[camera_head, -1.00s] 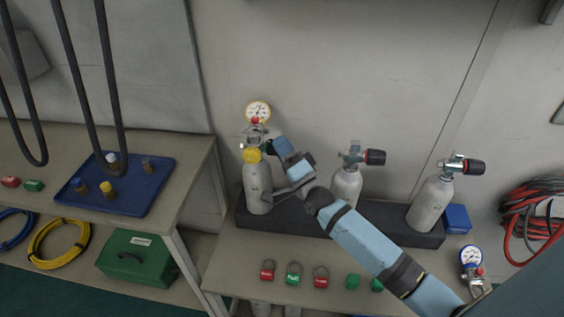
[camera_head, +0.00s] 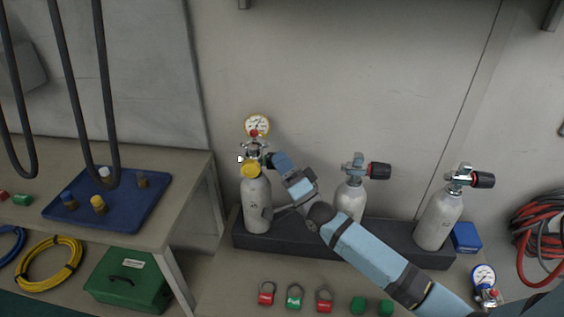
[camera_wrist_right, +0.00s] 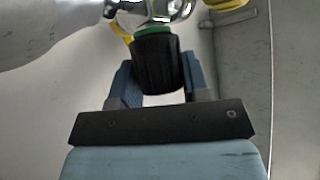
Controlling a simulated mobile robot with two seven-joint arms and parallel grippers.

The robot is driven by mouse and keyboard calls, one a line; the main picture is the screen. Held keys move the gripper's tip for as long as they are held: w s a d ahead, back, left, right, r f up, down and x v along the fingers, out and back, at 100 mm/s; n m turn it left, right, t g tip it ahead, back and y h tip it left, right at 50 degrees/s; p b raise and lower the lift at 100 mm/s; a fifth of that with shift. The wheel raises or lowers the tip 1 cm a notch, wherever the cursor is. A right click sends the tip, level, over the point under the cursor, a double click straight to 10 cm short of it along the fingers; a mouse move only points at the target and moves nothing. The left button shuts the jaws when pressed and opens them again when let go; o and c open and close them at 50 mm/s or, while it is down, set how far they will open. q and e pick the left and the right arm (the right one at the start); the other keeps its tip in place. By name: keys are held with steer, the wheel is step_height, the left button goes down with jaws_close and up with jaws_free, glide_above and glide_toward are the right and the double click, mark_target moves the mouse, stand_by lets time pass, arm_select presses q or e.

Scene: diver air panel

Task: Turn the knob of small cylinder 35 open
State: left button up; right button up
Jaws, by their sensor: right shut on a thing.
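A grey small cylinder (camera_head: 256,204) stands at the left end of the dark rack, with a gauge (camera_head: 257,125) and a yellow part at its valve. Its number is too small to read. My right gripper (camera_head: 272,160) is at the right side of this valve. In the right wrist view its blue fingers are shut on a black ribbed knob (camera_wrist_right: 157,66), one finger on each side. A green band shows at the knob's base, beside the chrome valve. My left gripper is not in view.
Two more cylinders, a middle one (camera_head: 349,200) and a right one (camera_head: 438,222), stand in the rack (camera_head: 290,240) with red-banded black knobs. Several padlocks lie in front. A blue tray (camera_head: 130,215) is on the left table. My right arm crosses before the rack.

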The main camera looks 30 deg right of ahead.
steer(key=o, duration=0.9)
steer(key=v, duration=1.3)
steer(key=shift+s+d+f, duration=0.1)
steer(key=shift+s+f, duration=0.15)
steer(key=shift+f, duration=0.05)
